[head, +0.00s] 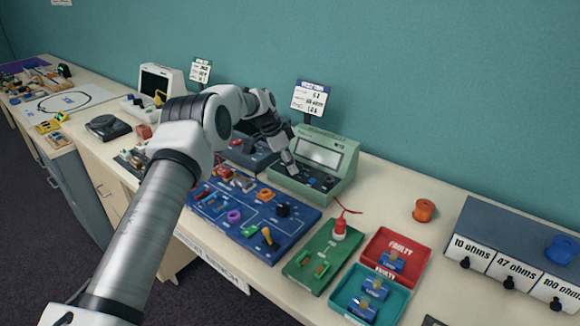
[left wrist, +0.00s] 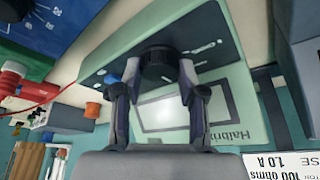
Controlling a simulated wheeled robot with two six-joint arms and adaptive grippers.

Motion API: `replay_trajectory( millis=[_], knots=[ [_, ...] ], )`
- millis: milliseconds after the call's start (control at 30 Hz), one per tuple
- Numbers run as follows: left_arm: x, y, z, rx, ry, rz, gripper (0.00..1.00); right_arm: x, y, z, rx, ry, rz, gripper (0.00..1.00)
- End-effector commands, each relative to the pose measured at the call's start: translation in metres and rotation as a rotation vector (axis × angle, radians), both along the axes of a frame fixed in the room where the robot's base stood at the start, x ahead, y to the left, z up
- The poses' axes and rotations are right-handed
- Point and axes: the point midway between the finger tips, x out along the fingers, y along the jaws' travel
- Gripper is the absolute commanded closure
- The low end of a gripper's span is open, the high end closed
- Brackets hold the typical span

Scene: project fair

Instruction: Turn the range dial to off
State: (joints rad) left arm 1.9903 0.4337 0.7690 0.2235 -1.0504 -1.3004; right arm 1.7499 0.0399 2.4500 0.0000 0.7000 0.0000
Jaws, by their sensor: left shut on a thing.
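The range dial (left wrist: 157,66) is a round black knob on the dark panel of a pale green bench meter (left wrist: 228,105). In the left wrist view my left gripper (left wrist: 158,72) has its two fingers closed on opposite sides of this dial. In the head view the meter (head: 349,165) stands toward the back of the bench, and my left gripper (head: 291,168) reaches down to the left part of its front panel, hiding the dial there. White markings show beside the dial, but I cannot read them or tell which way it points. My right gripper is not in view.
A blue circuit board (head: 262,243) with several parts lies in front of the meter. A green board (head: 307,284) with a red plug (head: 340,229), a red tray (head: 413,258) and a teal tray (head: 390,312) lie to the right. An orange spool (head: 424,210) stands on bare bench top.

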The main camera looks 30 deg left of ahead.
Motion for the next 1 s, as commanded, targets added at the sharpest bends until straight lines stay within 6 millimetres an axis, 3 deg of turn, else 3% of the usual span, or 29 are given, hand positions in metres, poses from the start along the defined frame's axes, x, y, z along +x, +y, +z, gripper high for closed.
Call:
replay_trajectory(
  millis=[633, 667, 700, 733, 1000],
  knots=[
    [0.0, -0.0007, -0.0012, -0.001, 0.003, -0.076, 0.95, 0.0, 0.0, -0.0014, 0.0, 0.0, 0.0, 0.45],
    [0.0, -0.0008, -0.0013, -0.001, 0.004, -0.076, 0.56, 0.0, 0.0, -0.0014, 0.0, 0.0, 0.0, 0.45],
    [0.0, -0.0008, -0.0012, -0.001, 0.004, -0.076, 0.42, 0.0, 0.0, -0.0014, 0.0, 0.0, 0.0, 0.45],
    [-0.0001, -0.0008, -0.0012, 0.0, 0.003, -0.076, 0.36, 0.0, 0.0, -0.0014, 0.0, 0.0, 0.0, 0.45],
    [0.0001, -0.0001, -0.0002, 0.0, 0.002, -0.075, 0.36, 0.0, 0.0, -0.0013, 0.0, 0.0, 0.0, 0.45]
  ],
)
